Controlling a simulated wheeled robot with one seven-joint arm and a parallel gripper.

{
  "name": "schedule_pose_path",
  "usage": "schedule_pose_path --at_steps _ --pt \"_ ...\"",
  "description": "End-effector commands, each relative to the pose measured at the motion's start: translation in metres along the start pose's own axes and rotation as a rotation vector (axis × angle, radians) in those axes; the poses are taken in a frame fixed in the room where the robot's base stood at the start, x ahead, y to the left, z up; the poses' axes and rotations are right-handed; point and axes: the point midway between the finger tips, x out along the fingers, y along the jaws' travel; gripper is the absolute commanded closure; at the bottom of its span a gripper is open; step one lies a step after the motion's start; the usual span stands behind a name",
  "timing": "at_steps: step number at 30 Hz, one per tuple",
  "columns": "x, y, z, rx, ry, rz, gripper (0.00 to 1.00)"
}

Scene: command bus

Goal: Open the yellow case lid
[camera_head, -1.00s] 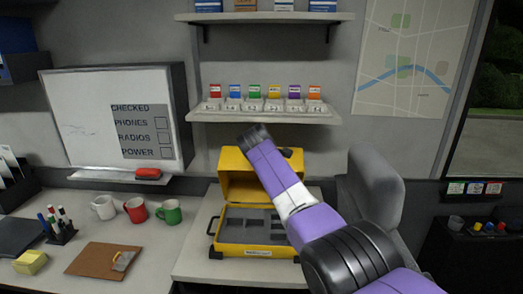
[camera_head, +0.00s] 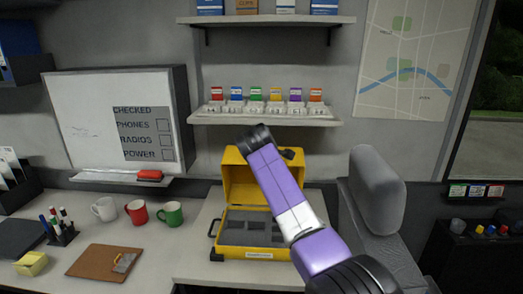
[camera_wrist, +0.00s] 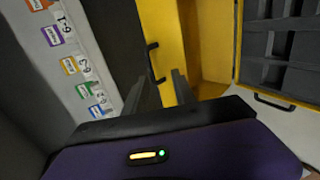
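The yellow case (camera_head: 255,254) sits on the counter with its grey foam-lined base showing. Its yellow lid (camera_head: 236,178) stands raised at the back of the base, upright or nearly so. My arm crosses in front of the lid and hides part of it. In the wrist view, the lid (camera_wrist: 163,30) shows beside and beyond my gripper (camera_wrist: 158,90). The gripper's two fingers are apart with a gap between them, close to the lid. I cannot tell whether they touch it. The foam-lined base (camera_wrist: 285,50) is at the right of that view.
A shelf (camera_head: 265,120) with several coloured tagged items is above the case. A grey seat (camera_head: 375,190) stands close on the right. Mugs (camera_head: 170,213) and a clipboard (camera_head: 104,262) are on the counter at left.

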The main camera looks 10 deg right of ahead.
Motion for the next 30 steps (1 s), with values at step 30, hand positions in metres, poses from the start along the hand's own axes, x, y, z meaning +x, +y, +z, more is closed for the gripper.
schedule_pose_path --at_steps 30 --pt "-0.044 0.011 -0.006 0.071 0.027 0.040 1.00"
